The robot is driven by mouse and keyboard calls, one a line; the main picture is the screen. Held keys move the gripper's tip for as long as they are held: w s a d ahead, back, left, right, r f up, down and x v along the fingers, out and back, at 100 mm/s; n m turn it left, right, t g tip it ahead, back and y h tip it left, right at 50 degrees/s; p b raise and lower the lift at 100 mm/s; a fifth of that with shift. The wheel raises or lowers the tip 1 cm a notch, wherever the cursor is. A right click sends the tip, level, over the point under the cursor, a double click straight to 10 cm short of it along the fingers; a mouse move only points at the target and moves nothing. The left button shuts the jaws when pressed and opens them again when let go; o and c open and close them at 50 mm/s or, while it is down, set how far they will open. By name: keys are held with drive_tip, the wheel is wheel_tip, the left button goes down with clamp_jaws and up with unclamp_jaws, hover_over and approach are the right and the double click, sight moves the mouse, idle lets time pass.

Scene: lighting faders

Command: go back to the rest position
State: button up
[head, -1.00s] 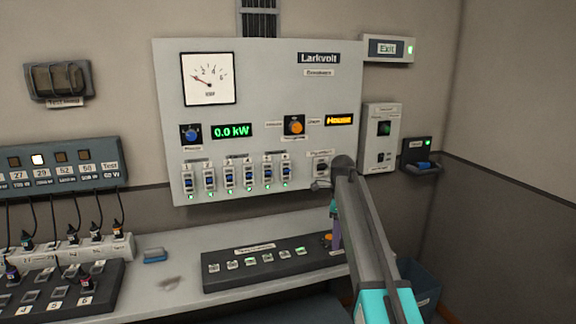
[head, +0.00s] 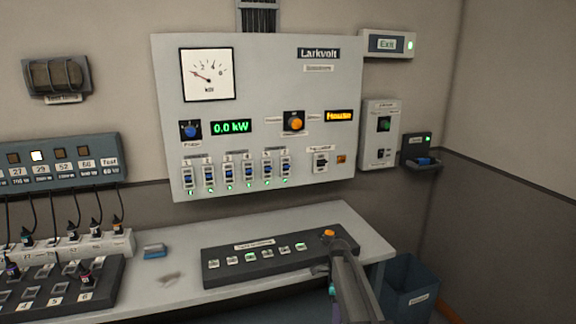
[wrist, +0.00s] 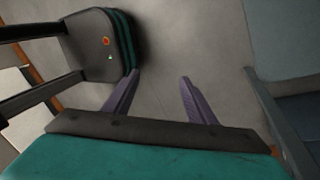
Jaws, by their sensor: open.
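My gripper (wrist: 158,95) is open and empty in the wrist view, its two purple fingers spread apart above a plain grey floor. In the head view my arm shows low at the right, in front of the bench's right part, and its end points downward. The gripper touches nothing that I can see.
The grey Larkvolt panel (head: 270,100) hangs on the wall, clear of my arm. A button strip (head: 265,265) with an orange knob (head: 329,234) lies on the bench (head: 345,215). A blue-grey bin (head: 412,285) stands right of the bench.

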drive_tip(key=s+f+n+g, duration=0.2)
drive_tip(key=s+f+n, duration=0.2)
drive_tip(key=s+f, duration=1.55)
drive_tip(key=s+f+n, duration=0.2)
drive_tip(key=s+n, duration=0.6)
drive_tip(key=s, duration=0.3)
drive_tip(key=s+f+n, duration=0.3)
drive_tip(key=s+n, duration=0.6)
drive_tip(key=s, duration=0.3)
drive_tip(key=shift+f, duration=0.35)
